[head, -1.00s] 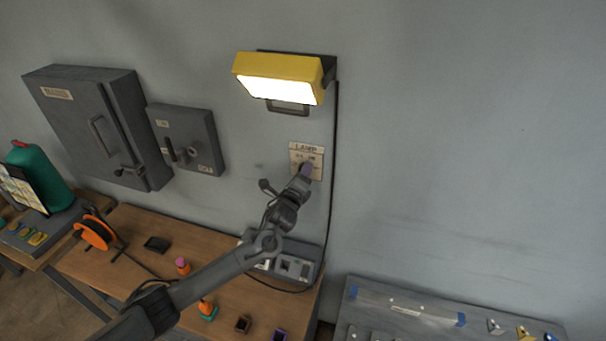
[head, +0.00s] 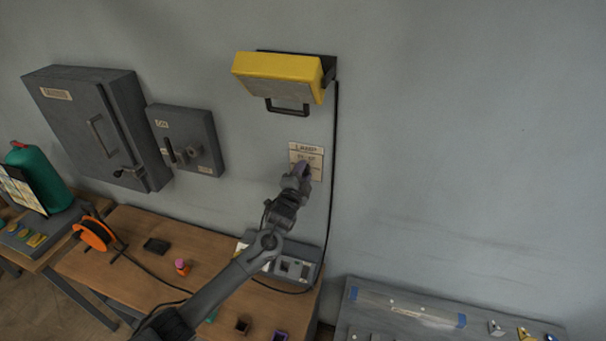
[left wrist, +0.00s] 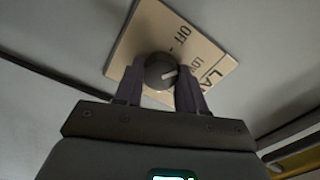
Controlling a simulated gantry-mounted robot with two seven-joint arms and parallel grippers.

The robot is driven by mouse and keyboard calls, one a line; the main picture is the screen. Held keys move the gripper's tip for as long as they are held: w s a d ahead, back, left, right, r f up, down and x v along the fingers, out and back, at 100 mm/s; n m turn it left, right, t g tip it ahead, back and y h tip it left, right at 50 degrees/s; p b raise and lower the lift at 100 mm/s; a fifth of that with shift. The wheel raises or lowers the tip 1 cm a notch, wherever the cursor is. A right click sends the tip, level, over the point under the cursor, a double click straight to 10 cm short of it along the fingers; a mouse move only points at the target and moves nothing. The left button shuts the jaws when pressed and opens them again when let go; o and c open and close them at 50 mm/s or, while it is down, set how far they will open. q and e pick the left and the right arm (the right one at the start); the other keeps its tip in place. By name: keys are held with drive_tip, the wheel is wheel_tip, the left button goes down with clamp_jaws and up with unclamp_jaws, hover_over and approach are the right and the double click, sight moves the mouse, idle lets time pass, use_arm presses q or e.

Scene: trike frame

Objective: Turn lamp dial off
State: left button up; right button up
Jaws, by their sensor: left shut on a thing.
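The yellow wall lamp (head: 278,68) is dark; its front panel is grey. Below it on the wall is the beige dial plate (head: 306,150) marked LAMP. In the left wrist view the plate (left wrist: 205,55) shows OFF and LOW lettering beside a round dark dial (left wrist: 159,70) with a pale pointer mark. My left gripper (head: 303,170) is at the plate, its fingers (left wrist: 160,82) shut on the dial from both sides. In the head view the gripper hides the dial. My right gripper is not in view.
A black cable (head: 334,170) runs down the wall close to the right of the plate. Grey wall boxes (head: 187,140) hang to the left. A wooden bench (head: 130,225) with small items stands below. The wall at right is clear.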

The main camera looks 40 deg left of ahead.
use_arm(q)
drive_tip(key=n, duration=0.6)
drive_tip(key=shift+n, duration=0.3)
idle(0.4)
drive_tip(key=o, duration=1.1)
drive_tip(key=shift+c, duration=0.2)
drive_tip(key=shift+s, duration=0.1)
drive_tip(key=b+v, duration=0.2)
drive_tip(key=v, duration=0.8)
drive_tip(key=shift+s, duration=0.35)
